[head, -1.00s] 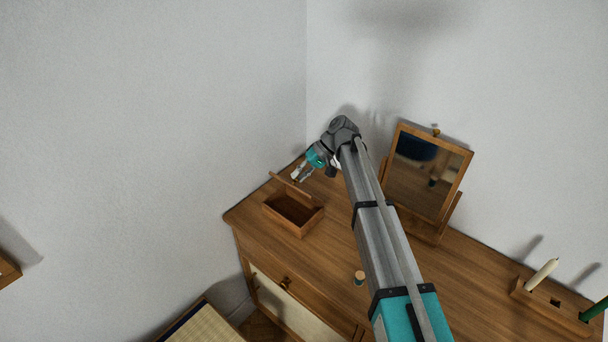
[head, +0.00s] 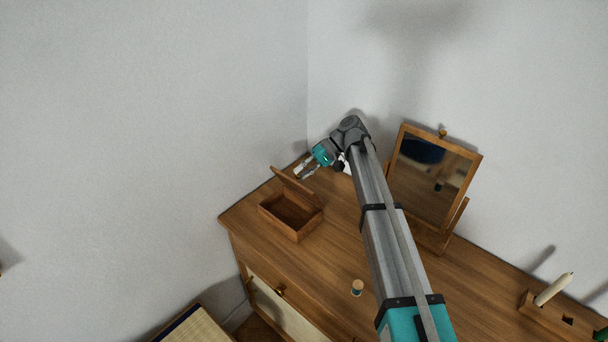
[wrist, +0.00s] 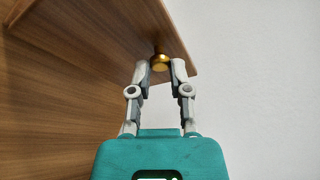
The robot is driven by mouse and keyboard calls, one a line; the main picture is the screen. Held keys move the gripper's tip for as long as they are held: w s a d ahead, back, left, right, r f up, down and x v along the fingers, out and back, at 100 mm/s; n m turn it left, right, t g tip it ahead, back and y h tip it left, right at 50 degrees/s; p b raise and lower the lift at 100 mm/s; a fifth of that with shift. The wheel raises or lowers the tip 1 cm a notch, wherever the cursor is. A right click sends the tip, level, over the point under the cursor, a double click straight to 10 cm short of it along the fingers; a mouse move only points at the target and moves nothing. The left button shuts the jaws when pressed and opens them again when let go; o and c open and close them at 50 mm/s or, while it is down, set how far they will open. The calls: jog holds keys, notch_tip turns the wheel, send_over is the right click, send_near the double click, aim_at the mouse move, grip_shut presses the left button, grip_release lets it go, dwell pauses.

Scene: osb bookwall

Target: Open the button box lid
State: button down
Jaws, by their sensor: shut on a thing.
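The button box (head: 283,226) is a small wooden box on the dresser top, near the corner. Its inside shows. Its lid (head: 296,187) stands raised, tilted up along the box's far side. My gripper (head: 305,172) is just beyond the raised lid, with my arm reaching over from the right. In the wrist view, my gripper (wrist: 160,72) has its two fingers on either side of a brass knob (wrist: 160,60) near the edge of the wooden lid (wrist: 172,28), and it is shut on that knob.
A framed tilting mirror (head: 431,175) stands right of my arm. A small spool-like piece (head: 357,288) lies on the dresser top (head: 325,260) in front of the box. A candle (head: 553,289) stands in a wooden holder at the right. Walls close the corner behind.

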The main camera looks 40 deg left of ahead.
jog(key=w+g+b, duration=0.1)
jog(key=b, duration=0.1)
jog(key=w+g+b, duration=0.1)
jog(key=w+b, duration=0.1)
jog(key=shift+f+m+g, duration=0.2)
jog(key=shift+m+g, duration=0.2)
dwell(0.4)
jog(key=c, duration=0.5)
grip_release()
jog(key=shift+a, duration=0.1)
jog(key=shift+c, duration=0.2)
jog(key=shift+c, duration=0.2)
